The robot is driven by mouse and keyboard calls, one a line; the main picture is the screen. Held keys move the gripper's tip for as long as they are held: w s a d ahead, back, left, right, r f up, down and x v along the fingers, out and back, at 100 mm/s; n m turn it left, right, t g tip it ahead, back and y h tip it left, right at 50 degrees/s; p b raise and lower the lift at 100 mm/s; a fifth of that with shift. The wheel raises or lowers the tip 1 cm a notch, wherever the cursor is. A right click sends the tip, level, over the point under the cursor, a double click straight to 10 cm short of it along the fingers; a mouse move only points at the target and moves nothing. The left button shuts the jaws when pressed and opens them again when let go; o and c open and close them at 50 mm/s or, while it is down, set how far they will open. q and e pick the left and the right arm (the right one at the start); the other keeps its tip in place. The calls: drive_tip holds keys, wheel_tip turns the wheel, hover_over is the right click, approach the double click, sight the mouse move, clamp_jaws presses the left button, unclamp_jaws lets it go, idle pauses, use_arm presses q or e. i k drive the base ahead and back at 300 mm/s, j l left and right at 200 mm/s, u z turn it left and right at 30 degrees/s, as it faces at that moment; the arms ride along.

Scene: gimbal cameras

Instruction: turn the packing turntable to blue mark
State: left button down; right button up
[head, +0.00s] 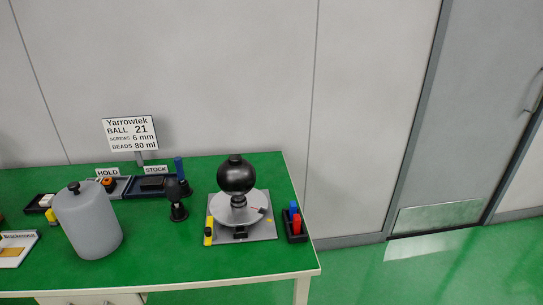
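The packing turntable (228,208) is a pale round disc on a grey square base plate (264,230) near the right end of the green table. A black ball (236,176) with a cap on top stands on a dark stem over the disc. A small dark blue mark with a reddish bit (260,210) shows at the disc's right side. Small yellow marks lie on the base plate, but their detail is too small to read. Neither of my grippers is in view.
A grey jar (88,224) with a black knob stands at the left front. A black stand (176,200), HOLD and STOCK trays (150,186) and a sign (130,132) are behind. A dark tray with red and blue items (295,222) sits right of the turntable. Green table (170,255) is clear in front.

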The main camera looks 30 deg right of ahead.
sight(239, 205)
drive_tip(key=z, duration=0.8)
drive_tip(key=i+l+u, duration=0.2)
drive_tip(key=k+j, duration=0.05)
